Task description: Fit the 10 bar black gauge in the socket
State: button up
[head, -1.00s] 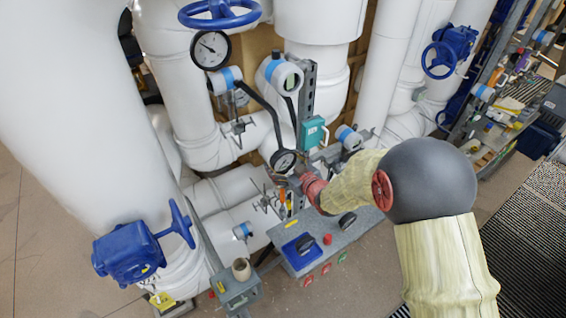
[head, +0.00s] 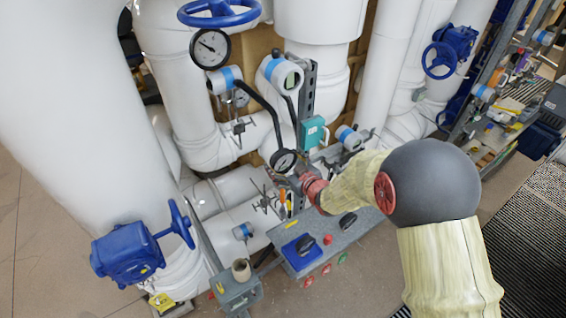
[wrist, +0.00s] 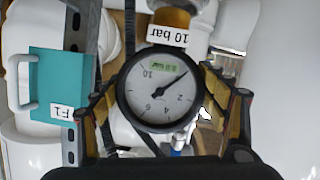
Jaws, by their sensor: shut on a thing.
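The black-rimmed gauge (wrist: 160,88) has a white dial and sits between the two fingers of my gripper (wrist: 163,100) in the wrist view. Its numbers appear upside down there. My gripper is shut on its rim from both sides. A white "10 bar" label (wrist: 167,36) shows just above the gauge in that picture, with a brass-coloured part (wrist: 172,17) beyond it. The gauge's stem and the socket's mouth are hidden, so I cannot tell whether they touch. In the head view the gauge (head: 283,160) is at the end of my arm.
A teal box (head: 313,132) stands close behind the gauge and shows left in the wrist view (wrist: 58,88). A grey control panel (head: 330,240) with knobs lies below. Another gauge (head: 210,48), white pipes and blue valves (head: 130,250) surround the spot.

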jog(key=shift+f+b, duration=0.85)
jog(key=shift+b, duration=0.45)
dwell(0.5)
dwell(0.4)
jog(key=o, duration=1.2)
jog(key=shift+f, duration=0.1)
jog(key=shift+s, duration=0.1)
